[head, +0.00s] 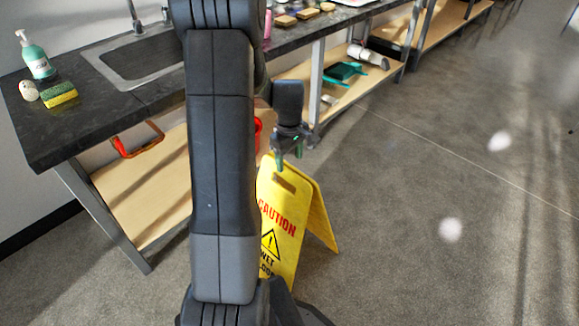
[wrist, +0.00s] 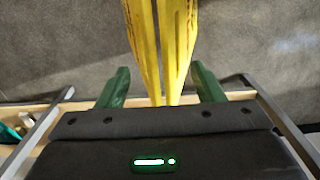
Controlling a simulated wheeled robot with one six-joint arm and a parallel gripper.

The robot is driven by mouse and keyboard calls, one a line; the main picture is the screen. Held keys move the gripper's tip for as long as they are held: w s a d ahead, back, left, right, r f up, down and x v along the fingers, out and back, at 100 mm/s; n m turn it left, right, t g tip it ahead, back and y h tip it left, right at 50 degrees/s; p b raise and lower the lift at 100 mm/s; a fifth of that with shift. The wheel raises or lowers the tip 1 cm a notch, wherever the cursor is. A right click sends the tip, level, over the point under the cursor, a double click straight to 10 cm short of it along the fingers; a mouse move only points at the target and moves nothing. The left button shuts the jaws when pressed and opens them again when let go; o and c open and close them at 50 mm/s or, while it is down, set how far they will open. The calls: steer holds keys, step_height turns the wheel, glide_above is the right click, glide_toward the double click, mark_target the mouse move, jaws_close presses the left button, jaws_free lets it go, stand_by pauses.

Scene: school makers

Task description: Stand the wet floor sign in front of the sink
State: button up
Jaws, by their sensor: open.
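The yellow wet floor sign (head: 285,228) stands upright on the grey floor with its two panels spread, in front of the counter and a little right of the sink (head: 150,58). My arm hides part of its left side. My gripper (head: 288,157) is open at the sign's top edge. In the wrist view the sign (wrist: 145,45) shows nearly edge-on as two panels. Its top lies between the two green fingers of my gripper (wrist: 160,72), with a gap on each side.
The dark counter (head: 95,112) holds a soap bottle (head: 36,58) and a sponge (head: 59,94). Below is a wooden shelf (head: 150,190) with an orange-handled item (head: 138,140). A teal dustpan (head: 343,72) lies on the shelf further right. The floor at right is clear.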

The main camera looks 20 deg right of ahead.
mark_target(290, 167)
step_height(290, 167, up, 5)
steer(key=shift+f+p, duration=0.1)
steer(key=shift+p, duration=0.25)
steer(key=shift+f, duration=0.1)
step_height(290, 167, down, 12)
steer(key=b, duration=0.3)
steer(key=shift+f, duration=0.15)
steer(key=shift+r+p, duration=0.55)
steer(key=shift+r, duration=1.35)
steer(key=shift+f, duration=0.15)
